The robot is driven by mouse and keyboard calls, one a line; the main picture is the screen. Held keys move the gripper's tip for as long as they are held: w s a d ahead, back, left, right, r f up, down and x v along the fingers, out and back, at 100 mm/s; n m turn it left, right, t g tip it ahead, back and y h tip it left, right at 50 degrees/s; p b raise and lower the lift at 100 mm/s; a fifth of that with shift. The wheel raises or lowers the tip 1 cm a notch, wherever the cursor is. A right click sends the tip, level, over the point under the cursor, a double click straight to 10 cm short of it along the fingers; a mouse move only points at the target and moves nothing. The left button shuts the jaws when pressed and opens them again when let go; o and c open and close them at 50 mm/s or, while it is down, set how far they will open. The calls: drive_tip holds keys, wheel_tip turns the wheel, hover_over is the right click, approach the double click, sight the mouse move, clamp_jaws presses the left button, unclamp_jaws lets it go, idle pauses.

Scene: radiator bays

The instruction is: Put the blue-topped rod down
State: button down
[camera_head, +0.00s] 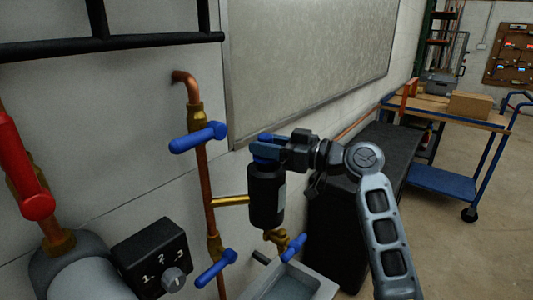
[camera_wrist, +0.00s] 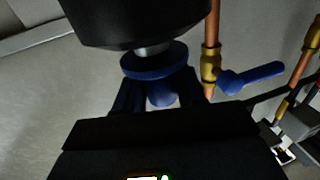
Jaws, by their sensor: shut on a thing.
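The blue-topped rod (camera_wrist: 154,63) shows in the wrist view as a flat blue collar and blue knob on a short silver shaft. My gripper (camera_wrist: 160,92) is shut on its blue top. The shaft runs up to a wide black cylinder (camera_wrist: 135,20); how far it enters is hidden. In the head view the blue top (camera_head: 264,149) sits above the upright black cylinder (camera_head: 266,197), which has a pale label. My gripper (camera_head: 276,147) reaches it from the right.
A copper pipe (camera_head: 204,180) with blue lever valves (camera_head: 198,137) stands left of the cylinder. A brass stub (camera_head: 230,200) runs towards the cylinder. A grey tray (camera_head: 290,283) is below, a black cabinet (camera_head: 345,225) to the right. A blue trolley (camera_head: 450,183) stands further right, with open floor.

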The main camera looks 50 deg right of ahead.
drive_tip(key=shift+f, duration=1.35)
drive_tip(key=c, duration=0.7)
unclamp_jaws()
drive_tip(key=shift+o, duration=0.2)
drive_tip(key=shift+r, duration=0.15)
drive_tip(key=shift+s, duration=0.1)
drive_tip(key=b+v, duration=0.2)
drive_tip(key=v, duration=0.9)
drive_tip(key=shift+s+d+b, duration=0.2)
drive_tip(key=shift+s+b, duration=0.15)
drive_tip(key=shift+s, duration=0.05)
